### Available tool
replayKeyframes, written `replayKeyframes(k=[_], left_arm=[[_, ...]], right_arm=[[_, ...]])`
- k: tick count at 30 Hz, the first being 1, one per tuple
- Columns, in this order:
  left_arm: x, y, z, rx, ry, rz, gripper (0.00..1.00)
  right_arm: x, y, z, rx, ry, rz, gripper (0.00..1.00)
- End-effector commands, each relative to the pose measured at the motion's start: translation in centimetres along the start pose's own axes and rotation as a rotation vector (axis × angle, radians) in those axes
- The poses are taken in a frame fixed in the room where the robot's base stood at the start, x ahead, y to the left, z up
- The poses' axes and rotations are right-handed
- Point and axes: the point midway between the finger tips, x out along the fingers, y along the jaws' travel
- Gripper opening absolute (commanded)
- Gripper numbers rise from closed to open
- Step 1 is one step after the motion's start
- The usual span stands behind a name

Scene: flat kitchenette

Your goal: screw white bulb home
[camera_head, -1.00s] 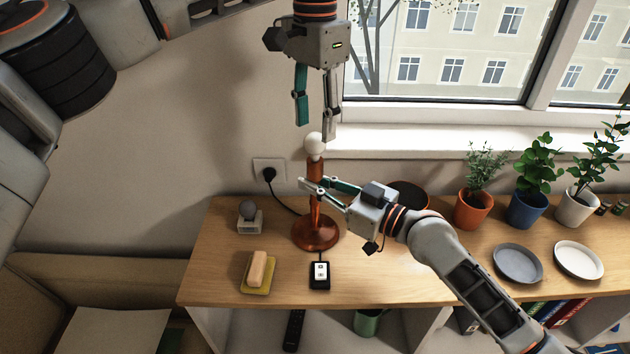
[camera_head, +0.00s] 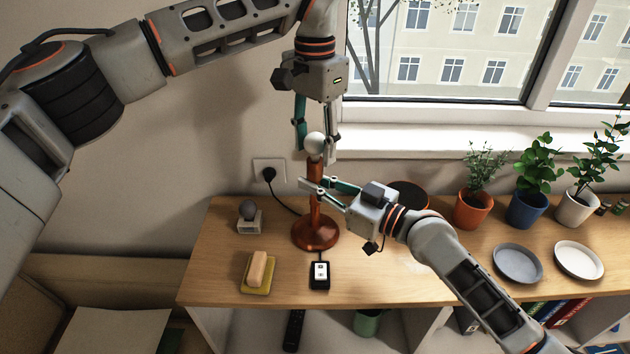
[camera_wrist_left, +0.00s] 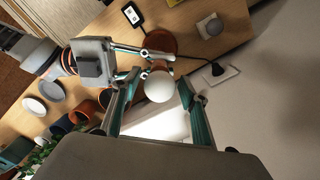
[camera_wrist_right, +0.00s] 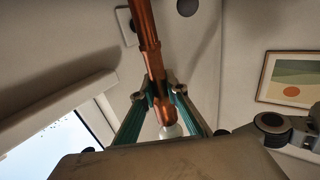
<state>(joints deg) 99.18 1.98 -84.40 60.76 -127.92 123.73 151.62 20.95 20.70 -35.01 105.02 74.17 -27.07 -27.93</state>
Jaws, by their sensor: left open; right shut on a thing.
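The white bulb (camera_head: 315,143) sits upright at the top of a copper-brown lamp stand (camera_head: 316,232) on the wooden cabinet top. My left gripper (camera_head: 315,150) points down over the bulb, open, with its fingers on either side of it. The left wrist view shows the bulb (camera_wrist_left: 159,86) between the fingers, with no clear contact. My right gripper (camera_head: 309,190) is shut on the lamp's stem below the bulb. In the right wrist view its fingers flank the stem (camera_wrist_right: 150,60), and the bulb (camera_wrist_right: 171,130) shows beyond them, partly hidden.
Potted plants (camera_head: 474,210) and two plates (camera_head: 518,263) stand to the right. A wall socket (camera_head: 269,172) is behind.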

Motion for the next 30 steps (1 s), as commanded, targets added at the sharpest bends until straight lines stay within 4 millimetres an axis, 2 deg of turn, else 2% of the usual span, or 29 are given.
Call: replayKeyframes(k=[6,17,18,22,23,30], left_arm=[[2.2,0.0,0.0,0.001,-0.001,0.001,0.44],[2.6,0.0,0.0,0.000,0.000,0.000,0.44],[2.6,0.0,0.0,0.001,0.000,0.000,0.39],[2.6,0.0,0.0,0.001,0.000,0.000,0.05],[2.6,0.0,0.0,0.000,0.000,0.000,0.01],[2.6,0.0,0.0,0.026,0.000,-0.001,0.01]], right_arm=[[0.0,0.1,0.0,0.000,0.000,0.001,0.00],[0.0,0.1,0.0,0.000,0.000,0.001,0.00],[0.0,0.1,0.0,0.000,0.000,0.001,0.00],[0.0,0.1,0.0,0.000,0.000,0.001,0.00],[0.0,0.1,0.0,0.000,0.000,0.001,0.00],[0.0,0.1,0.0,0.000,0.000,0.001,0.00]])
